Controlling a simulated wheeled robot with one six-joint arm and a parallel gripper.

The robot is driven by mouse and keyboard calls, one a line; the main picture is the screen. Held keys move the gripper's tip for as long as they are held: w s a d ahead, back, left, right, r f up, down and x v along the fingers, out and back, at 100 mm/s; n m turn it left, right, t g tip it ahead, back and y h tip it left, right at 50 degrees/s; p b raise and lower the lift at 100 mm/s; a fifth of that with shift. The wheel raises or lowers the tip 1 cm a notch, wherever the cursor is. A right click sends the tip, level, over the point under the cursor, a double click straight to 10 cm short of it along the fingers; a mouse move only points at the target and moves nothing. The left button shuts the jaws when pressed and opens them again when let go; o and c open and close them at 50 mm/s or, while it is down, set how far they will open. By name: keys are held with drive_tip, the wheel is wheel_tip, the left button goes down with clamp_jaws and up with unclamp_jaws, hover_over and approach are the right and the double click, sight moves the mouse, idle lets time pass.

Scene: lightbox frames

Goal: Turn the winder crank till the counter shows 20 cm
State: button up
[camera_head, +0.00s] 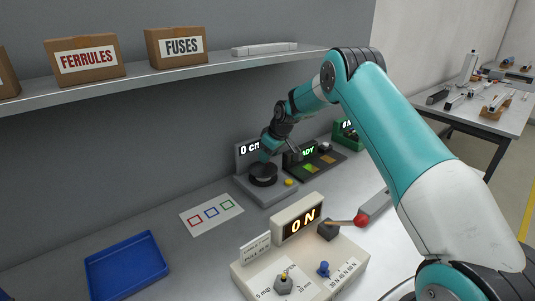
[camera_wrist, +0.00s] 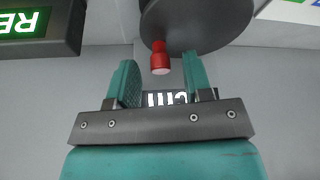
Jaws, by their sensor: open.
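The winder (camera_head: 263,181) is a grey base with a dark round drum, at the back of the bench in the head view. Its counter (camera_head: 249,149) reads 0 cm, partly covered by my arm. In the wrist view the dark crank disc (camera_wrist: 195,20) fills the top, with a red crank knob (camera_wrist: 160,62) hanging from it. My gripper (camera_wrist: 160,68) is open, with teal fingers on the left and right of the knob and gaps on both sides. Part of the counter's "cm" (camera_wrist: 165,98) shows upside down between the fingers. In the head view my gripper (camera_head: 267,148) is over the winder.
A dark box with a green READY display (camera_head: 307,152) stands just right of the winder. In front are a device reading 0 N (camera_head: 298,218) with a red-knobbed lever (camera_head: 360,221), a blue tray (camera_head: 126,266) and a card with coloured squares (camera_head: 211,213). A shelf (camera_head: 190,76) runs above.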

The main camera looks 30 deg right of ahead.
drive_tip(key=shift+w+a+f, duration=0.15)
drive_tip(key=shift+w+f, duration=0.05)
drive_tip(key=shift+f, duration=0.35)
clamp_jaws()
drive_tip(key=shift+s+m, duration=0.1)
drive_tip(key=shift+m, duration=0.2)
